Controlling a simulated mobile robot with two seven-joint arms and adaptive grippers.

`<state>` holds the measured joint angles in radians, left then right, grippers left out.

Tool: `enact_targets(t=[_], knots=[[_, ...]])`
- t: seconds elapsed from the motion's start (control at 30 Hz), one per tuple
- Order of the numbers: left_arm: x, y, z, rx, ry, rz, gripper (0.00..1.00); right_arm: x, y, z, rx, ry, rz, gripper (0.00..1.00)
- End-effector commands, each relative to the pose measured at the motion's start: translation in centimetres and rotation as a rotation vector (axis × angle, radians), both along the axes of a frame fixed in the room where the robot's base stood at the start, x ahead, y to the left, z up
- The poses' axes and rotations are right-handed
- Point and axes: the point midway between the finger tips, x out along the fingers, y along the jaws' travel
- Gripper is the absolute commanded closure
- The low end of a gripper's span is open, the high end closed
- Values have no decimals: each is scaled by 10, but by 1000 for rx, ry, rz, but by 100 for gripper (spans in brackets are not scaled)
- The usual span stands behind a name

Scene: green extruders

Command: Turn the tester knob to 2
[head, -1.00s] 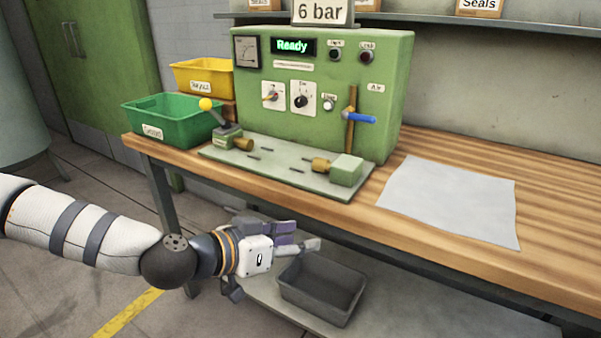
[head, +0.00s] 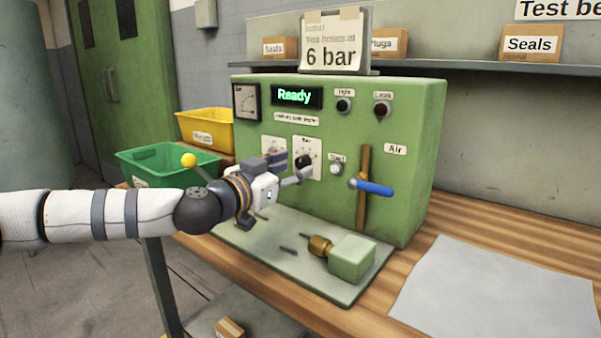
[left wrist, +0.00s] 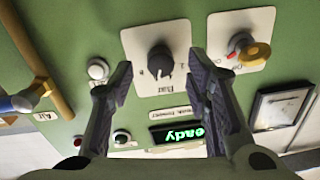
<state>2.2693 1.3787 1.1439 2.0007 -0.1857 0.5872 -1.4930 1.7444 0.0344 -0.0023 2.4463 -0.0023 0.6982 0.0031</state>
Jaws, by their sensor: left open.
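The green tester (head: 330,215) stands on the bench, its display reading "Ready". Its black knob (head: 305,161) sits on a white plate marked "Bar" and also shows in the left wrist view (left wrist: 160,60). The number it points to is too small to read. My left gripper (head: 291,168) is open in front of the panel. In the left wrist view its two fingers (left wrist: 160,72) appear on either side of the black knob, empty; whether they touch it I cannot tell. A second knob, red and yellow (left wrist: 246,48), is beside it, hidden by the gripper in the head view.
A blue-handled valve (head: 372,187) sticks out at the panel's right, with a start button (head: 337,169) between. A base plate with a brass fitting (head: 319,246) and green block (head: 352,257) lies below. Green (head: 145,168) and yellow (head: 207,126) bins stand left. A grey sheet (head: 490,295) lies right.

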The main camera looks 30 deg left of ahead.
Motion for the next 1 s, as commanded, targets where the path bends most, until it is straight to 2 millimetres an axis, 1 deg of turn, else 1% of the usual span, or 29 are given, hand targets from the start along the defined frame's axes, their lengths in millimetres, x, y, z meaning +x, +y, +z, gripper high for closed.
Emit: enact_targets(t=[0.03,0.17,0.43,0.47,0.5,0.57,0.6,0.63,0.87,1.0], knots=[[8,0,-4,1,4,1,56,-2,0,-3,0,8,0,60],[20,-1,-1,0,2,-1,56,-4,0,-5,0,13,1,60],[22,-1,1,-1,-1,0,56,-3,0,-4,0,11,1,60],[22,-1,1,-1,-1,0,63,-3,0,-4,0,11,1,60],[22,-1,1,-1,-1,0,72,-3,0,-4,0,11,1,60],[21,-1,1,-1,-1,0,86,-3,0,-4,0,11,1,60],[21,-1,1,-1,0,0,95,-3,0,-4,0,11,1,60],[21,-1,1,-1,0,0,100,-3,0,-4,0,11,1,60],[21,-1,1,-7,0,0,100,-3,0,-4,0,10,1,60],[21,-1,2,-42,2,0,100,-2,0,-2,0,5,1,60]])
